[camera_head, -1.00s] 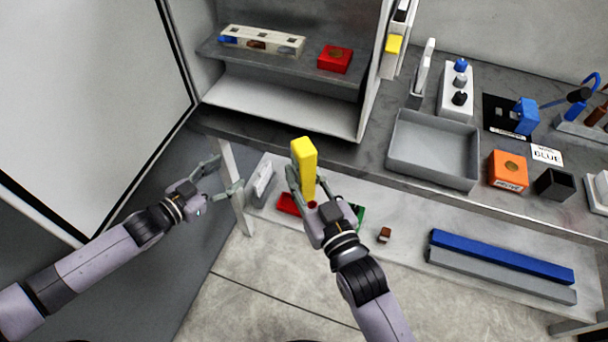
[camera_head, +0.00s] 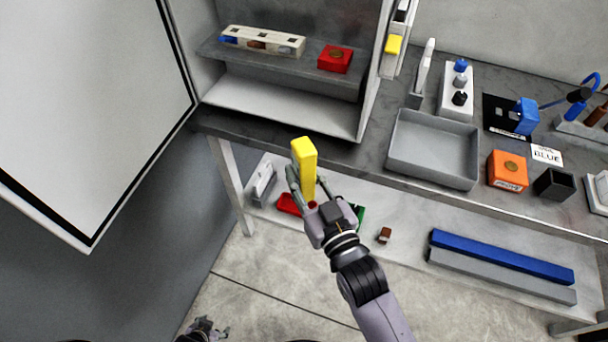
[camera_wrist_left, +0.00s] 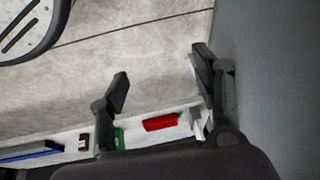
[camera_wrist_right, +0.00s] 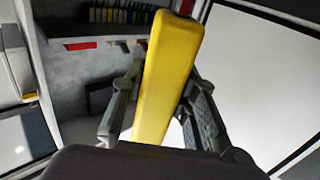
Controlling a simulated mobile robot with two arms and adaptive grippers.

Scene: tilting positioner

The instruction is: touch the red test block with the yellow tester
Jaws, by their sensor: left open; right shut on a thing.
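The yellow tester (camera_head: 305,165) stands nearly upright in my right gripper (camera_head: 310,188), which is shut around its lower part. In the right wrist view the yellow tester (camera_wrist_right: 168,75) rises between the two fingers (camera_wrist_right: 160,110). My left gripper (camera_head: 208,328) is low at the bottom edge of the head view. In the left wrist view its fingers (camera_wrist_left: 162,85) are spread and empty.
The cabinet's open door (camera_head: 90,100) stands at left, its side wall (camera_head: 376,75) right of the red block. A grey tray (camera_head: 434,148) and an orange block (camera_head: 507,170) are on the worktop.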

